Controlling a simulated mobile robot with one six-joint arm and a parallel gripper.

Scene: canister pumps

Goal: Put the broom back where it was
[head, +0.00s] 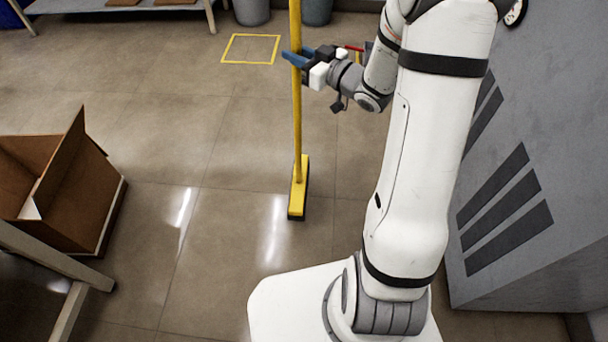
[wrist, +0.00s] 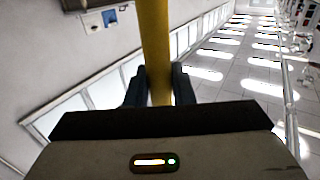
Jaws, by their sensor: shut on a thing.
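The broom (head: 298,130) has a yellow handle and a yellow head with a dark lower edge. In the head view it stands nearly upright, its head on or just above the floor; I cannot tell if it touches. My gripper (head: 296,58) is shut around the handle, high above the broom head. In the wrist view the yellow handle (wrist: 155,45) passes between the two dark fingers of my gripper (wrist: 160,88). The top of the handle is cut off in both views. A yellow outlined square (head: 250,36) is marked on the floor, left of and behind the broom.
An open cardboard box (head: 95,200) stands on the left. A table or bench leg (head: 68,310) is at the lower left. Grey bins (head: 250,10) stand at the back. A grey cabinet (head: 545,130) with dark slots is on the right. The floor around the broom is clear.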

